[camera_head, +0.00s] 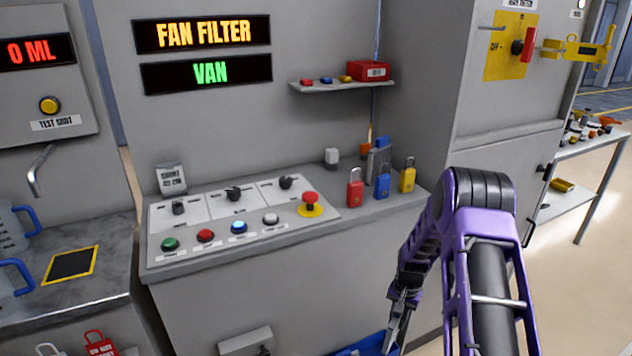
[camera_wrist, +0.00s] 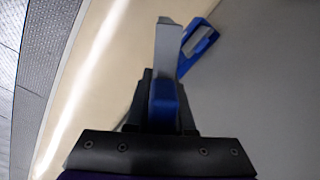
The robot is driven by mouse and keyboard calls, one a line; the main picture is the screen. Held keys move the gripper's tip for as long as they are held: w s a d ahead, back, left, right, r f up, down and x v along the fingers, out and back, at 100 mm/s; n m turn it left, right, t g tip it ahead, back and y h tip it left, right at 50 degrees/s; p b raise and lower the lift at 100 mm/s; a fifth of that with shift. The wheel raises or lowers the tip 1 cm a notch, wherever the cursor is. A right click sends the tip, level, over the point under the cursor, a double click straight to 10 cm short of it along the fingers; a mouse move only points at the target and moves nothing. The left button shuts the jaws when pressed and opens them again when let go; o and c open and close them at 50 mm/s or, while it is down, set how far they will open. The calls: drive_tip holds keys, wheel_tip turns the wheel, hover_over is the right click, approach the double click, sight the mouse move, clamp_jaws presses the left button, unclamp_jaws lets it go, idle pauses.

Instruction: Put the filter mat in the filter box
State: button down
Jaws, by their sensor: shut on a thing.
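My gripper (camera_wrist: 163,108) points down in front of the cabinet, at the lower right of the head view (camera_head: 401,310). In the wrist view it is shut on a thin piece (camera_wrist: 167,50), pale grey at its far end and blue between the fingers. It may be the filter mat seen edge-on; I cannot tell for sure. A grey box-like fitting (camera_head: 245,340) projects from the cabinet front at the bottom edge; I cannot tell if it is the filter box. The display above the panel reads "FAN FILTER" and "VAN".
A blue object with a grey inside shows below my gripper (camera_wrist: 200,47); blue also shows at the head view's bottom edge (camera_head: 368,345). The control panel (camera_head: 240,215) has knobs and buttons. Padlocks (camera_head: 382,185) stand on the ledge. A side table (camera_head: 590,150) is at right.

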drive_tip(key=s+a+r+n+p, duration=0.1)
drive_tip(key=s+a+r+n, duration=0.1)
drive_tip(key=r, duration=0.4)
drive_tip(key=s+a+r+n+p, duration=0.1)
drive_tip(key=s+a+r+n, duration=0.1)
drive_tip(key=s+r, duration=0.3)
drive_tip(key=s+a+r+n+p, duration=0.1)
drive_tip(key=s+a+r, duration=0.3)
drive_tip(key=r, duration=0.5)
drive_tip(key=shift+a+r+n, duration=0.15)
drive_tip(key=shift+n, duration=0.65)
drive_tip(key=shift+w, duration=0.2)
